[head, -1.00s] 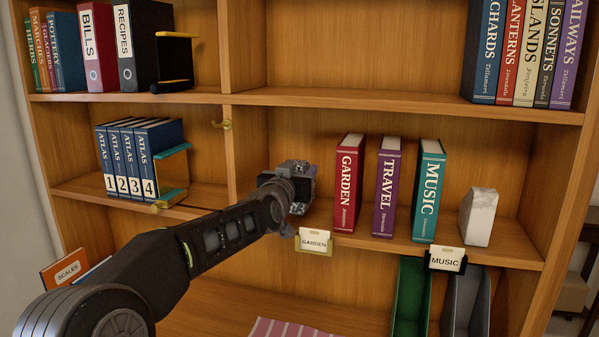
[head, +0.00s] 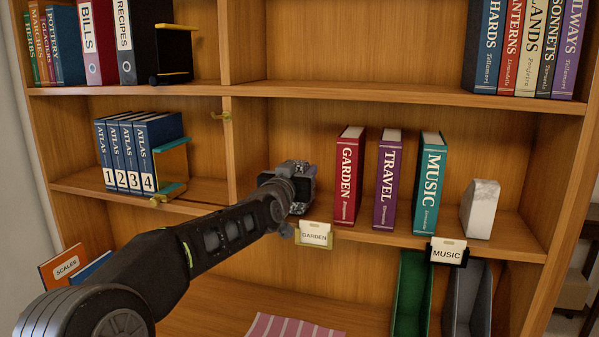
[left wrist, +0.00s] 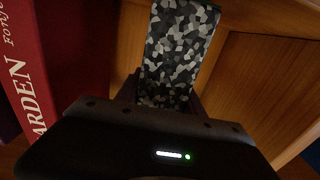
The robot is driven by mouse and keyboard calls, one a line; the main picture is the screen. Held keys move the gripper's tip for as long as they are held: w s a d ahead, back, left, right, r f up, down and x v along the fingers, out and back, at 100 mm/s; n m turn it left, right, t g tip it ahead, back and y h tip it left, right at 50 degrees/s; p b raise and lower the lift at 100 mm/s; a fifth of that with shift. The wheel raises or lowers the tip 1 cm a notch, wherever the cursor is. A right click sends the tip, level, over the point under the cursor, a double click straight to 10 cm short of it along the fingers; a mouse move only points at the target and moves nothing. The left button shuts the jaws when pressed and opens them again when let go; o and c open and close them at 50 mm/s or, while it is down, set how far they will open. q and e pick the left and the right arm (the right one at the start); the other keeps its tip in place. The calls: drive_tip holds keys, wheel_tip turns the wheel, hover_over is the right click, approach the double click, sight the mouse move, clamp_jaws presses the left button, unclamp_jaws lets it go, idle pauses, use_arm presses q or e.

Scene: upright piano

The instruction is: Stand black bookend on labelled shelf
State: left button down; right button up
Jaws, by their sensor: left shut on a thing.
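My left gripper (head: 303,188) is shut on a black-and-grey mottled block, the bookend (left wrist: 178,52), which rises from between the fingers in the left wrist view. In the head view it is mostly hidden by the gripper, just left of the red GARDEN book (head: 348,178), with a gap between. The red book also shows at the left of the left wrist view (left wrist: 30,75). I cannot tell whether the bookend touches the shelf (head: 390,234). A GARDEN label (head: 314,236) hangs on the shelf edge below the gripper. My right gripper is not in view.
TRAVEL (head: 387,180) and MUSIC (head: 429,183) books stand to the right, then a white marble block (head: 481,209) and a MUSIC label (head: 447,252). An upright divider (head: 232,150) stands left of the gripper. A black-and-yellow bookend (head: 174,62) stands on the upper left shelf.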

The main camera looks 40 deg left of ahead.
use_arm(q)
drive_tip(key=c, duration=0.9)
unclamp_jaws()
drive_tip(key=shift+o, duration=1.3)
drive_tip(key=shift+f, duration=0.35)
drive_tip(key=shift+s+d+b, duration=0.15)
drive_tip(key=shift+s+b, duration=0.3)
drive_tip(key=b+v, duration=0.1)
drive_tip(key=v, duration=0.6)
drive_tip(key=shift+r+b, duration=0.2)
drive_tip(key=shift+b, duration=0.15)
